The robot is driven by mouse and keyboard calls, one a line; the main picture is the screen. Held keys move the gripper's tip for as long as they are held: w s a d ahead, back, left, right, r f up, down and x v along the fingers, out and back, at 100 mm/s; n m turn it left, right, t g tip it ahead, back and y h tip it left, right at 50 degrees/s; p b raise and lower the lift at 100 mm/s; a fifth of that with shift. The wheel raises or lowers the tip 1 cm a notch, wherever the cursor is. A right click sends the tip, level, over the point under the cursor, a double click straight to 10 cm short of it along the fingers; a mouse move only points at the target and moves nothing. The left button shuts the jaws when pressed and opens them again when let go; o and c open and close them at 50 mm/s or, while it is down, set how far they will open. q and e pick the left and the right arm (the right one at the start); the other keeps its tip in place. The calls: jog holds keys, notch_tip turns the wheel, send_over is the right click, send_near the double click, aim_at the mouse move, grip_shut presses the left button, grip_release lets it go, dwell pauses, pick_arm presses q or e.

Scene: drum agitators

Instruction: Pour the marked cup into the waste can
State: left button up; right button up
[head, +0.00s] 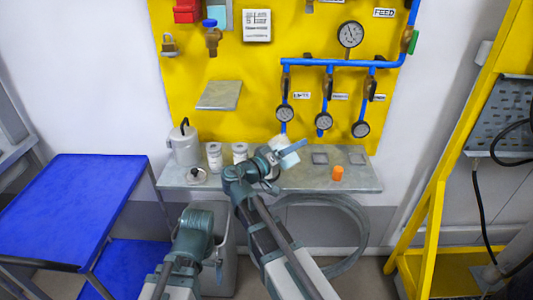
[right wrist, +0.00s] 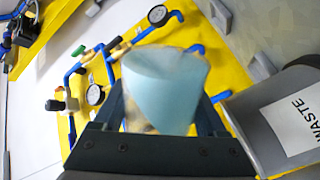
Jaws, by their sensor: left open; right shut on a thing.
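My right gripper (head: 285,150) is shut on a cup (head: 289,158) and holds it above the grey shelf, in front of the yellow panel. In the right wrist view the cup (right wrist: 165,90) is translucent, with pale blue in it, and sits between the fingers; no mark on it is readable. The waste can (right wrist: 290,118) is grey with a white WASTE label, to the right of the cup and apart from it. In the head view the can (head: 228,262) stands below the shelf, partly hidden by my arms. My left gripper (head: 219,265) is open and empty in front of the can.
A blue table (head: 75,205) stands left, a yellow frame (head: 435,215) right. A coiled hose (head: 357,225) hangs below the shelf.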

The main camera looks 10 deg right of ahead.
jog(key=shift+f+n+b, duration=0.35)
jog(key=shift+n, duration=0.65)
jog(key=shift+f+n+b, duration=0.35)
jog(key=shift+n, duration=0.65)
dwell(1.5)
jog(key=shift+w+a+r+n+p, duration=0.2)
jog(key=shift+w+r+n+p, duration=0.2)
jog(key=shift+r+p, duration=0.25)
jog(key=shift+w+a+r+n+p, duration=0.15)
jog(key=shift+w+r+n+p, duration=0.1)
jog(key=shift+r+n+p, duration=0.3)
dwell(0.5)
jog(key=shift+w+a+f+n+b, duration=0.1)
jog(key=shift+w+f+n+b, duration=0.15)
jog(key=shift+n, duration=0.5)
dwell(0.9)
jog(key=shift+r+n, duration=0.1)
jog(key=shift+n, duration=0.3)
jog(key=shift+s+d+f+m+b, duration=0.15)
jog(key=shift+s+f+m+b, duration=0.15)
jog(key=shift+m, duration=0.55)
jog(key=shift+s+d+f+m+b, duration=0.15)
jog(key=shift+s+f+m+b, duration=0.15)
jog(key=shift+m, duration=0.5)
jog(key=shift+s+d+f+m+b, duration=0.15)
jog(key=shift+s+f+m, duration=0.15)
jog(key=shift+m, duration=0.55)
